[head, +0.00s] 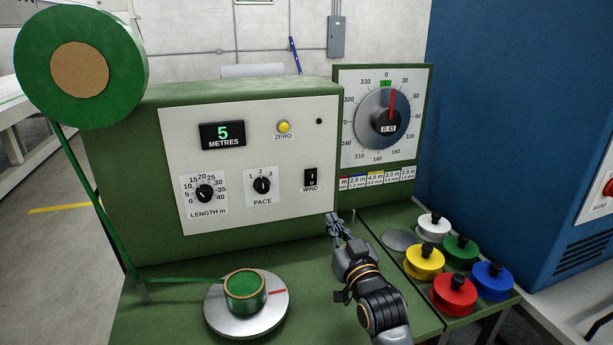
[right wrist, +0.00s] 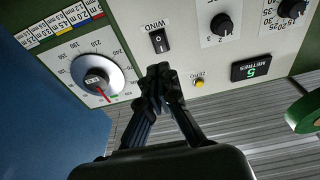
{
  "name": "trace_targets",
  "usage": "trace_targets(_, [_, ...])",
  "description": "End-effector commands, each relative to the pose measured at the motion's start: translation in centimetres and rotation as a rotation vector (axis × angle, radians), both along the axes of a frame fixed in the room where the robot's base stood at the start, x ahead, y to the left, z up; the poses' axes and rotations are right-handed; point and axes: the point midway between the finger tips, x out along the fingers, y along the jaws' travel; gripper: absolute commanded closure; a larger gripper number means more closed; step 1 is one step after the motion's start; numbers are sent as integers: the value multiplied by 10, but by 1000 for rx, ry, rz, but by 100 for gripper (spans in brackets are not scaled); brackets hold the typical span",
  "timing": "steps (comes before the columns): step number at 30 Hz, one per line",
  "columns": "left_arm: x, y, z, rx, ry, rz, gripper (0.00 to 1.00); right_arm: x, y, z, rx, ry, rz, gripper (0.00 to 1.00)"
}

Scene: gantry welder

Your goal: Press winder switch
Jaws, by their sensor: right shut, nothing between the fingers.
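The winder switch, a black rocker labelled WIND, (head: 311,179) sits at the lower right of the white control panel (head: 250,205). It also shows in the right wrist view (right wrist: 158,41), upside down, just beyond the fingertips. My right gripper (head: 333,222) is shut and empty, below and to the right of the switch in the head view. In the right wrist view its closed fingertips (right wrist: 158,75) point toward the switch, and a gap seems to remain. The green winder's display (head: 222,134) reads 5 METRES. My left gripper is not in view.
The panel also holds a LENGTH knob (head: 205,194), a PACE knob (head: 262,185) and a yellow ZERO button (head: 284,127). A dial (head: 372,112) stands right of the panel. Several coloured spools, including a red one (head: 453,294), sit at the right. A green roll (head: 245,291) sits on a metal disc.

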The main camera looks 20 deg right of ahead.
Motion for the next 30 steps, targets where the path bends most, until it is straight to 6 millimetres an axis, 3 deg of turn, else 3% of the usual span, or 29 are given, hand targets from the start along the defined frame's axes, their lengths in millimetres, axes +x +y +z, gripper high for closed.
trace_targets(4, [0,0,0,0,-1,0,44,2,-1,6,3,-21,-2,100])
trace_targets(10, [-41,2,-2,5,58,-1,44,2,-1,6,3,-19,-1,100])
trace_targets(14, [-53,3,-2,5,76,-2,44,4,-1,6,3,-18,-1,100])
trace_targets(17, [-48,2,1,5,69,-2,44,12,0,8,3,-18,-1,100])
trace_targets(24, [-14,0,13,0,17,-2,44,50,1,15,3,-18,-1,100])
trace_targets(30, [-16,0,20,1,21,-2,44,84,3,20,3,-17,-1,100])
